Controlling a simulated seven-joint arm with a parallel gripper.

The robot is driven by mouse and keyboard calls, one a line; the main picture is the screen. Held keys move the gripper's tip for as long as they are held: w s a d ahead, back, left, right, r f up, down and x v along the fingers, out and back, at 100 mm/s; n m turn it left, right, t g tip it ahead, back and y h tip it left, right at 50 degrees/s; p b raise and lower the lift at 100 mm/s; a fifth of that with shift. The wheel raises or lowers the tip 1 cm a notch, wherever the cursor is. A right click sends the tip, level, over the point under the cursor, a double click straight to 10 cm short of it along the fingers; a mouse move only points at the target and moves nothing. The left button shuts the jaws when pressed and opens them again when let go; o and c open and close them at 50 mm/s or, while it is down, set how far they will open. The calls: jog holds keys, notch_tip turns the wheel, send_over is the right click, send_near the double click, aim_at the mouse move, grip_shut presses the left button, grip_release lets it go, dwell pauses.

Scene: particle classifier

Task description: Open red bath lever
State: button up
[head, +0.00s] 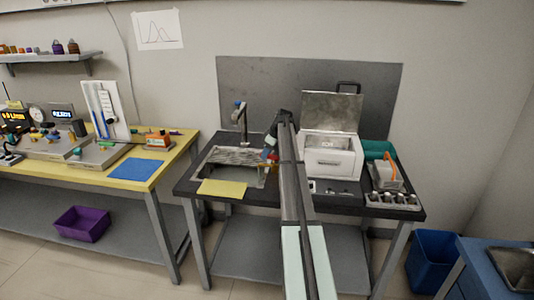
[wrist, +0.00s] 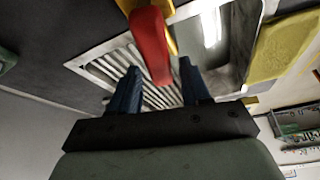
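The red bath lever (wrist: 150,45) shows large at the top middle of the wrist view, with its rounded end pointing towards my gripper. A yellow-orange part lies just behind it. My gripper (wrist: 162,80) is open, its two blue fingers apart. The lever's end lies between the fingers in the picture; I cannot tell whether they touch it. In the head view my gripper (head: 271,143) is over the right side of the metal bath (head: 208,168), and a small red patch of the lever (head: 268,154) shows by it. My arm hides part of the bath's right side.
A slatted metal drain (wrist: 108,68) lies beyond the fingers. A yellow sheet (head: 222,188) lies at the bath's front edge. A tap (head: 241,118) stands behind the bath. A white box with a raised lid (head: 331,158) stands right of my arm.

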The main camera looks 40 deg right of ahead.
aim_at(276, 156)
jog(key=shift+o, duration=0.4)
jog(key=shift+r, duration=0.1)
jog(key=v, duration=1.1)
jog(key=shift+s+r, duration=0.2)
jog(key=shift+r, duration=0.15)
jog(key=shift+d, duration=0.1)
jog(key=w+a+r+n+g, duration=0.1)
jog(key=w+a+r, duration=0.2)
jog(key=w+a, duration=0.35)
jog(key=s+d+m+g+h, duration=0.1)
jog(key=s+d+g+h, duration=0.1)
jog(key=d+g, duration=0.15)
jog(key=shift+t, duration=0.35)
jog(key=f, duration=1.4)
jog(key=shift+d, duration=0.2)
jog(key=shift+c, duration=0.2)
grip_shut()
